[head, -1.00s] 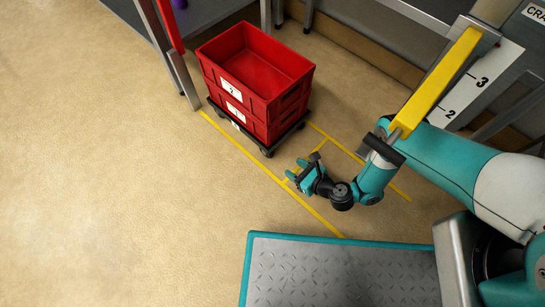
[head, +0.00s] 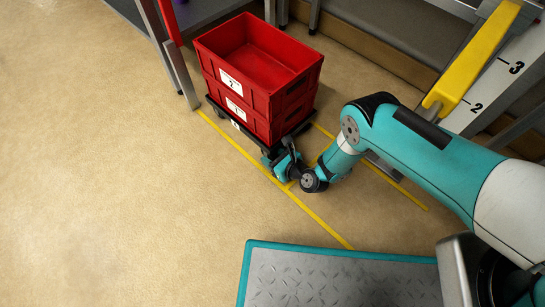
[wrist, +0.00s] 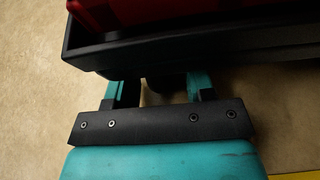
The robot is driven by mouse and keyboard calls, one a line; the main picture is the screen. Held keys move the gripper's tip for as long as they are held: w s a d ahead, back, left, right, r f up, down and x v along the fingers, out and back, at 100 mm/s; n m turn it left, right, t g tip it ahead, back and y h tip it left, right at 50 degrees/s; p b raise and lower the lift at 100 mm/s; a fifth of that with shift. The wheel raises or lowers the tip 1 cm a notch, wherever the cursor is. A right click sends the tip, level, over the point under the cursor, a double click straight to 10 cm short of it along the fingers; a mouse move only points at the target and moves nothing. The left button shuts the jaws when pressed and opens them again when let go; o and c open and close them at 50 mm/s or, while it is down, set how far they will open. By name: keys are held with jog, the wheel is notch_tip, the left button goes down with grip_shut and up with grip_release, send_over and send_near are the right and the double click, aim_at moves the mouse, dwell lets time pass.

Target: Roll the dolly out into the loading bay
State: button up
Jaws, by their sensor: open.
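The dolly (head: 238,124) is a low black platform on casters. It carries two stacked red crates (head: 258,78) labelled 2 above 1, the upper one empty. My gripper (head: 277,160) is at the dolly's near end, low by the floor. In the wrist view my gripper (wrist: 157,90) has its two teal fingers apart, their tips under or against the dolly's black edge (wrist: 190,45). The fingertips are partly hidden by that edge, and I cannot tell whether they touch it. A dark caster shows between the fingers.
Yellow tape lines (head: 310,209) mark a lane on the floor. A red-and-grey post (head: 177,62) stands close left of the crates. A yellow bar (head: 472,60) and a numbered board (head: 490,85) stand at right. Open tan floor (head: 110,190) lies to the left.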

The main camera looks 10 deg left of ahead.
grip_shut()
jog(key=shift+w, duration=0.1)
dwell(1.2)
